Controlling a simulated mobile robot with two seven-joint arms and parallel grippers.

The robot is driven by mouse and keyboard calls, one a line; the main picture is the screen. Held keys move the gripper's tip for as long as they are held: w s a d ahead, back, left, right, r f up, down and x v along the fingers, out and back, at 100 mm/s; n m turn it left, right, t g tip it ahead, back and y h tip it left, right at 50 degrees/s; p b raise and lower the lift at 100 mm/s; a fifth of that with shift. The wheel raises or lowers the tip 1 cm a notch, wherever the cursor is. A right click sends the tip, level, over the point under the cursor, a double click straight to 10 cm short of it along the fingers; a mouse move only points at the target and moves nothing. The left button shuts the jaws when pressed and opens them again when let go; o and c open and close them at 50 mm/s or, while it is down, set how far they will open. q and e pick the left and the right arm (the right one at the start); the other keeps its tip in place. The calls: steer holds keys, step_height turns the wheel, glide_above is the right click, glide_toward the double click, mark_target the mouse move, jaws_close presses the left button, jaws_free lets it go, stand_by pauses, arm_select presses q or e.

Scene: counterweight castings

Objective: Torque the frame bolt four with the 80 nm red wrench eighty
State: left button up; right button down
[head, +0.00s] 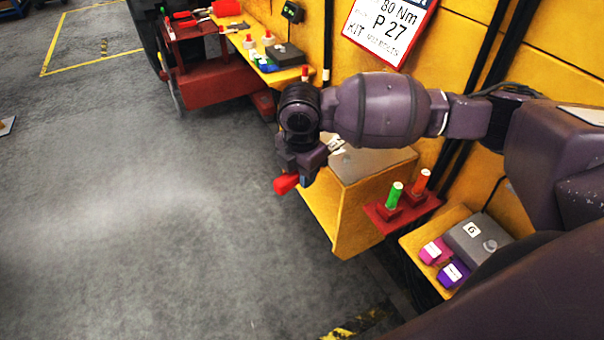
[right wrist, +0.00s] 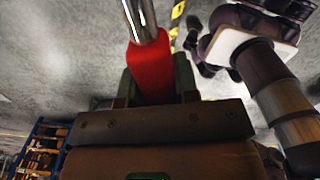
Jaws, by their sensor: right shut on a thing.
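My right gripper (head: 300,165) is shut on the red wrench (head: 286,184). In the head view the wrench's red end sticks out below the fingers, beside the yellow cabinet. In the right wrist view the red handle (right wrist: 152,68) lies between the two fingers, and its bright metal shaft runs out of the top of the picture. Pale metal (head: 336,144) shows just right of the gripper; I cannot tell whether it belongs to the wrench. My left gripper is not in view. Frame bolt four cannot be made out in either view.
A yellow cabinet (head: 365,205) with a grey top stands below my right arm. A red bracket (head: 408,212) holds upright green and red handles. A grey box (head: 477,240) marked 6 sits right. A red cart (head: 210,80) stands farther back.

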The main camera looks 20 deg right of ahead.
steer(key=shift+s+n, duration=0.1)
steer(key=shift+n, duration=0.5)
steer(key=shift+f, duration=0.1)
arm_select(q)
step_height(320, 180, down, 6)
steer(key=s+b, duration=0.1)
steer(key=b, duration=0.3)
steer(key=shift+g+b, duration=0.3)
arm_select(e)
steer(key=shift+f, duration=2.25)
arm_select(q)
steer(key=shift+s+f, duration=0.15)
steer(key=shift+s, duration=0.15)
arm_select(e)
steer(key=shift+f, duration=0.2)
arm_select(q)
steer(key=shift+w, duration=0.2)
arm_select(e)
steer(key=shift+f, duration=0.7)
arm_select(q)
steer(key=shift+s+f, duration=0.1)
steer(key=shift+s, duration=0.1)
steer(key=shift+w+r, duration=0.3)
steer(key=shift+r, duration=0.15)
arm_select(e)
steer(key=shift+w+a+m, duration=0.4)
steer(key=shift+w+a, duration=0.1)
steer(key=shift+w, duration=0.35)
